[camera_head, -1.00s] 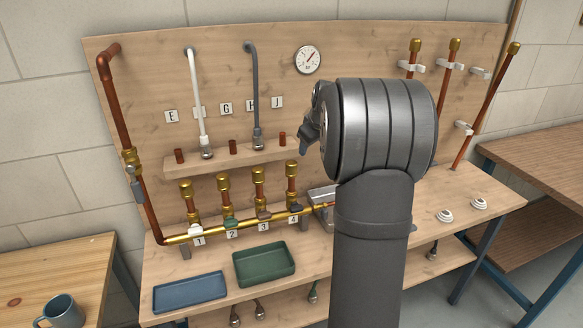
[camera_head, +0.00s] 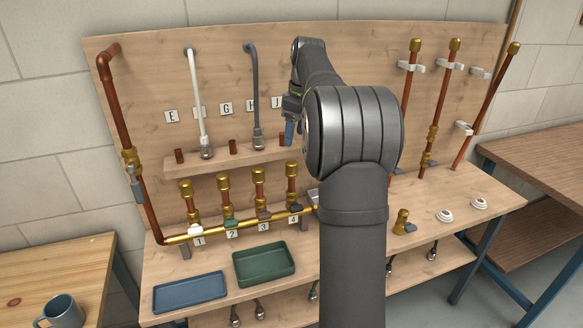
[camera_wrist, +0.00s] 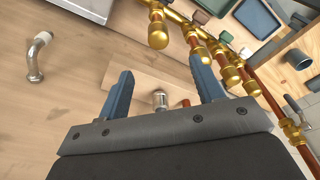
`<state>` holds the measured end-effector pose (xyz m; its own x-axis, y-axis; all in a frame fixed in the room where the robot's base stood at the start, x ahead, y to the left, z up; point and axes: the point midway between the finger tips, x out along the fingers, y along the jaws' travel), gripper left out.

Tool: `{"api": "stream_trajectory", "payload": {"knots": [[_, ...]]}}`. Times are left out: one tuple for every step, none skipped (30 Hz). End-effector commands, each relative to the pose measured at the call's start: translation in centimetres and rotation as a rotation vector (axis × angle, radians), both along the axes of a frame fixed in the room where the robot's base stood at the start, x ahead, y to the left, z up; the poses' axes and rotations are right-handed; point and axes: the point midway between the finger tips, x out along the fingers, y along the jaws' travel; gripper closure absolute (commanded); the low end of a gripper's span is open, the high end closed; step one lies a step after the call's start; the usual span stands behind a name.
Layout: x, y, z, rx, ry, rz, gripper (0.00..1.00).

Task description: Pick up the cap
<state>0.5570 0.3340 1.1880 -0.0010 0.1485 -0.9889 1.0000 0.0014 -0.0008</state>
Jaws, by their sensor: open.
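Brass cap-like tops stand on the stubs of the valve row: the first (camera_head: 185,187), second (camera_head: 223,181), third (camera_head: 258,175) and fourth (camera_head: 291,169). I cannot tell which one is the task's cap. In the wrist view similar brass ends (camera_wrist: 158,36) lie above and right of the fingers. My gripper (camera_head: 289,132) is in front of the back board, near the right end of the wooden shelf and above the fourth stub. In the wrist view my gripper (camera_wrist: 162,78) is open, with two blue fingers apart and nothing held between them.
The shelf (camera_head: 215,158) carries copper stubs and a grey hose's chrome end (camera_wrist: 160,99), which shows between my fingers. A blue tray (camera_head: 190,304) and green tray (camera_head: 264,280) lie in front. A loose brass fitting (camera_head: 402,222) and white discs (camera_head: 445,216) are at the right.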

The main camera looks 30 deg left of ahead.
Motion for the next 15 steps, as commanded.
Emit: {"api": "stream_trajectory", "payload": {"knots": [[-0.1, 0.1, -1.2, -0.002, 0.004, 0.001, 0.39], [-0.1, 0.2, -1.8, -0.002, 0.003, 0.000, 0.39], [-0.1, 0.4, -2.7, -0.002, 0.003, 0.000, 0.39], [0.0, 0.5, -3.3, -0.001, 0.002, -0.001, 0.39], [0.0, 0.5, -3.9, -0.002, 0.003, -0.001, 0.39], [0.0, 0.6, -4.5, -0.001, 0.002, -0.001, 0.39], [0.0, 0.7, -5.0, -0.001, 0.002, -0.001, 0.39], [0.0, 0.7, -5.3, -0.001, 0.002, -0.001, 0.39], [0.0, 0.8, -5.7, 0.000, 0.001, -0.001, 0.39], [0.0, 0.8, -6.0, 0.000, 0.000, -0.001, 0.39], [0.0, 0.9, -6.1, 0.000, 0.000, -0.001, 0.39], [0.0, 0.9, -6.3, 0.000, 0.000, -0.001, 0.39], [0.0, 0.9, -6.5, 0.000, 0.000, -0.001, 0.39], [0.0, 0.9, -6.6, 0.000, 0.000, -0.002, 0.39], [0.0, 0.9, -7.0, 0.000, 0.000, -0.002, 0.39]]}}
